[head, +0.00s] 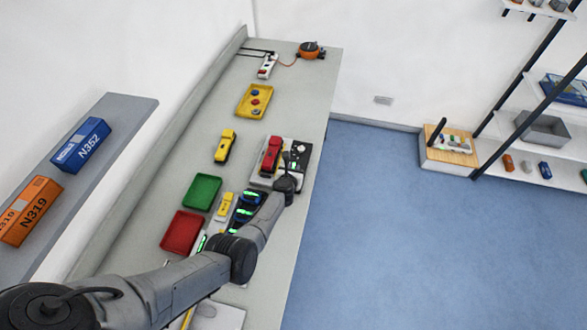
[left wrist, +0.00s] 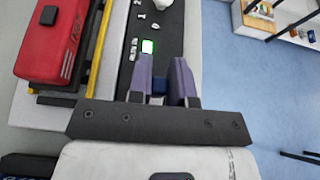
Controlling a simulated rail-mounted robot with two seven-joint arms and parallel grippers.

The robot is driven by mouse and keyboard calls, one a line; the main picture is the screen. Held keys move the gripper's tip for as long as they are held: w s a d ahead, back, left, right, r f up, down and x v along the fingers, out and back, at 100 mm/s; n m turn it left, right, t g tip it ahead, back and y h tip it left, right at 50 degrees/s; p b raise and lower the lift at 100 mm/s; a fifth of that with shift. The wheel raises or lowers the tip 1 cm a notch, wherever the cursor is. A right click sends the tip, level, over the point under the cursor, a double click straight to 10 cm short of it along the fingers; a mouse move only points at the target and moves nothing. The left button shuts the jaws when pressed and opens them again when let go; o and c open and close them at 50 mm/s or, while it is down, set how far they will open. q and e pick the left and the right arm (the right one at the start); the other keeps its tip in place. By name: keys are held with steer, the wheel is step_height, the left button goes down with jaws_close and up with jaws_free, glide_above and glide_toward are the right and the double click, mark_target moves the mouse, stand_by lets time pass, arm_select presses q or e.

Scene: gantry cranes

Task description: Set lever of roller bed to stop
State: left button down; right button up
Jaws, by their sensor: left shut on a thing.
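The roller bed (head: 262,181) stands on the bench with a red model vehicle (head: 271,155) on it. My left gripper (head: 291,160) is over this panel. My right gripper is not in view.
Dark devices with green lights (head: 243,212), a yellow block (head: 225,206), a green tray (head: 202,192) and a red tray (head: 183,232) lie nearer. A yellow vehicle (head: 225,146) and a yellow tray (head: 254,101) lie farther back. The blue floor (head: 400,240) at right is clear.

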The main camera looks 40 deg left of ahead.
arm_select(q)
steer(key=c, duration=1)
jaws_free()
steer(key=shift+c, duration=0.2)
steer(key=shift+s+d+r+p, duration=0.2)
steer(key=shift+s+r+p, duration=0.15)
steer(key=shift+p, duration=0.15)
steer(key=p+v, duration=1)
steer(key=v, duration=0.3)
steer(key=shift+f, duration=0.15)
